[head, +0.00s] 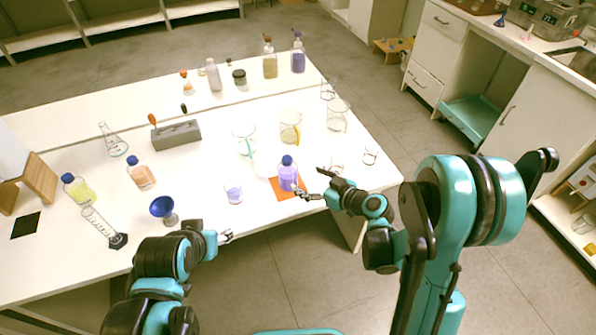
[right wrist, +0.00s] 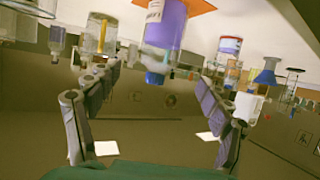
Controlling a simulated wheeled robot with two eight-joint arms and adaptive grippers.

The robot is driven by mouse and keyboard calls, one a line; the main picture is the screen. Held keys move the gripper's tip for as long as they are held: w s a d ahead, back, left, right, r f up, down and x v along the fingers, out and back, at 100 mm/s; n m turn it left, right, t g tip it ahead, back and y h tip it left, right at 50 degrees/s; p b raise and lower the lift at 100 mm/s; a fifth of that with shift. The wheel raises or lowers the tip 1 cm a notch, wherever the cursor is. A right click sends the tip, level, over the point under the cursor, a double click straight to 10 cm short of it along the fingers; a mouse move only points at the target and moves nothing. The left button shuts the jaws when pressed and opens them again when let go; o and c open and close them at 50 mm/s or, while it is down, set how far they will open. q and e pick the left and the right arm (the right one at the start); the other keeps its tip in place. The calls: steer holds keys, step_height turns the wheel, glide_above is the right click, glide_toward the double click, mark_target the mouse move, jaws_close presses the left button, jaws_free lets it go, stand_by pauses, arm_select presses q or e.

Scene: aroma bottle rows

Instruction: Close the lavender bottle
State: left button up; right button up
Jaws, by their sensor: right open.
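The lavender bottle (head: 287,178) stands upright on an orange mat (head: 275,189) near the table's front edge. A blue cap (head: 287,160) sits on its top; whether it is screwed tight cannot be told. In the right wrist view the picture is upside down, with the purple bottle (right wrist: 166,25) at the top and its blue cap (right wrist: 157,70) below it. My right gripper (head: 308,192) is open and empty, just right of the bottle; its fingers lie on either side of the cap in the wrist view. My left gripper (head: 225,237) is in front of the table edge, its opening unclear.
A small beaker (head: 233,194) with lavender liquid and a blue funnel (head: 163,208) stand left of the mat. Glass beakers (head: 290,127) stand behind the bottle. Other bottles (head: 141,174) stand further left. Small glassware (head: 370,155) is at the right edge.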

steer(key=v, duration=0.3)
stand_by(0.5)
steer(key=s+d+r+m+g+h, duration=0.1)
steer(key=s+d+r+m+h, duration=0.2)
steer(key=s, duration=0.6)
steer(key=s+d+r+m+g+h, duration=0.2)
steer(key=s+d+r+m+h, duration=0.2)
steer(key=s, duration=0.6)
steer(key=d+m+h, duration=0.1)
steer(key=d, duration=0.1)
steer(key=shift+d+r+h, duration=0.2)
steer(key=shift+d+h, duration=0.15)
steer(key=shift+h, duration=0.05)
steer(key=shift+w+a, duration=0.1)
